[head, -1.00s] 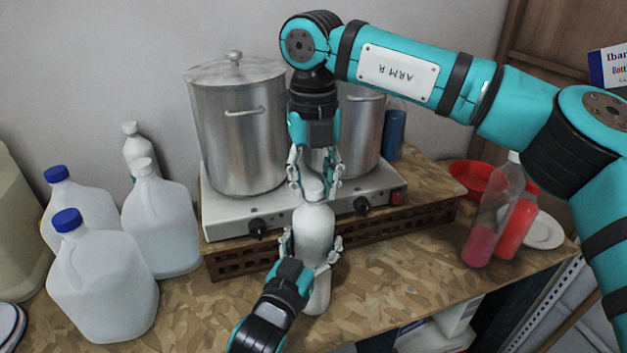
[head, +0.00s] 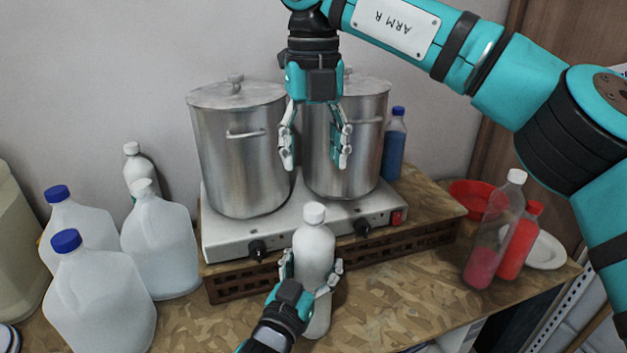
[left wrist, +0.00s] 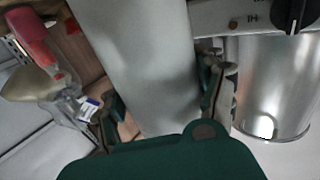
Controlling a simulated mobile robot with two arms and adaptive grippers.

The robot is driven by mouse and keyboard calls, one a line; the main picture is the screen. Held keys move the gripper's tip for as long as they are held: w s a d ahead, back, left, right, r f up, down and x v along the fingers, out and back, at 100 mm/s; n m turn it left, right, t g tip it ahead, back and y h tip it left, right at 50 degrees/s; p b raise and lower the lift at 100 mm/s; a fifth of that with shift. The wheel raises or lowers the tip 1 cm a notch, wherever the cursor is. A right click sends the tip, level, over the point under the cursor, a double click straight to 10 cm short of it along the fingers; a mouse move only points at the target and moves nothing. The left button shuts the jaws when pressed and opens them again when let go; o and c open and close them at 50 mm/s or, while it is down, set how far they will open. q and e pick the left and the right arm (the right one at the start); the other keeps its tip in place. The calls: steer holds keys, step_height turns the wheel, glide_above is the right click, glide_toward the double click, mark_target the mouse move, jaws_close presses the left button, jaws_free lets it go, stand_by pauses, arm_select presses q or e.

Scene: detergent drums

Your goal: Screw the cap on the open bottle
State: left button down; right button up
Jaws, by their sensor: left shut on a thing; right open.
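A white bottle (head: 316,250) stands upright in front of the hotplate, and its pale body also fills the middle of the left wrist view (left wrist: 145,60). A white cap (head: 314,214) sits on its neck; how tightly it sits cannot be told. My left gripper (head: 310,270) is shut around the bottle's body from the front; its fingers show on both sides of the bottle. My right gripper (head: 315,160) is open and empty, pointing down above the bottle and apart from the cap, in front of the steel pots.
Two steel pots (head: 240,165) stand on a hotplate (head: 225,235) behind the bottle. Jugs with blue caps (head: 100,300) crowd the left. A tall clear bottle (head: 490,240), a red bottle (head: 520,245) and a white plate (head: 546,252) stand at right. The counter between is clear.

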step_height(320, 180, up, 2)
steer(key=shift+r, duration=0.25)
arm_select(q)
jaws_free()
steer(key=shift+s, duration=0.1)
steer(key=v, duration=1.1)
steer(key=shift+s+a, duration=0.15)
steer(key=shift+s, duration=0.2)
steer(key=shift+f, duration=0.1)
